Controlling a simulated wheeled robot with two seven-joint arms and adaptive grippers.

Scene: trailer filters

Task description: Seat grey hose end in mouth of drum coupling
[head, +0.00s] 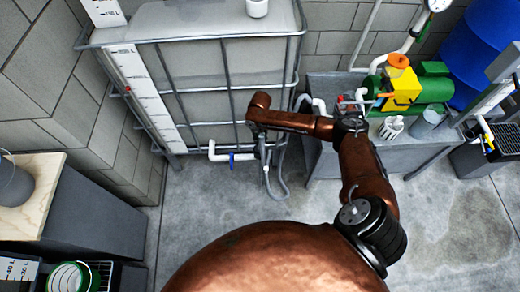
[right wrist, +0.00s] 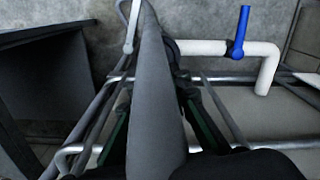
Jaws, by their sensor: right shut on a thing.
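My right gripper (head: 263,150) is low in front of the caged white tank, just right of its outlet. In the right wrist view its two fingers (right wrist: 157,112) lie on either side of the thick grey hose (right wrist: 155,85), shut on it. The hose runs up the middle of that view. In the head view a loop of the grey hose (head: 281,183) hangs below and right of the gripper. I cannot make out the hose's free end clearly. A blue drum (head: 475,42) stands at the far right; its coupling mouth cannot be made out. My left gripper is not in view.
A white outlet pipe (head: 238,157) with a blue valve handle (right wrist: 240,35) is close beside the gripper. The tank's metal cage (head: 205,39) is behind it. A grey bench (head: 392,145) with a yellow and green pump (head: 403,88) stands right. The concrete floor is mostly clear.

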